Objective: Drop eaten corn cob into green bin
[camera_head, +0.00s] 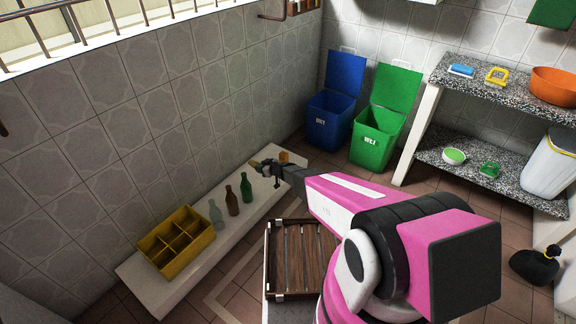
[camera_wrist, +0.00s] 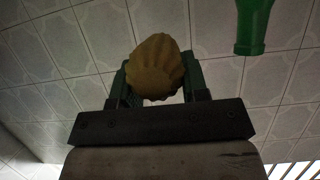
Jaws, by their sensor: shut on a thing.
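My gripper (camera_head: 268,169) is shut on the eaten corn cob, a dull yellow-brown ribbed piece. In the wrist view the corn cob (camera_wrist: 156,68) sits between the two dark green fingers of my gripper (camera_wrist: 156,85). In the head view it is small, with only a yellowish end (camera_head: 256,164) showing beyond the fingers. My gripper is over the far part of the white ledge, near the green bottle. The green bin (camera_head: 372,145) stands on the floor to the right of my gripper, its lid raised; its bottom inside is hidden.
A blue bin (camera_head: 328,118), lid raised, stands left of the green bin. Green (camera_head: 246,188), brown (camera_head: 232,202) and pale (camera_head: 216,214) bottles and a yellow crate (camera_head: 176,241) stand on the white ledge (camera_head: 150,293). A wooden crate (camera_head: 302,294) is below my arm. Stone shelves (camera_head: 480,100) stand right.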

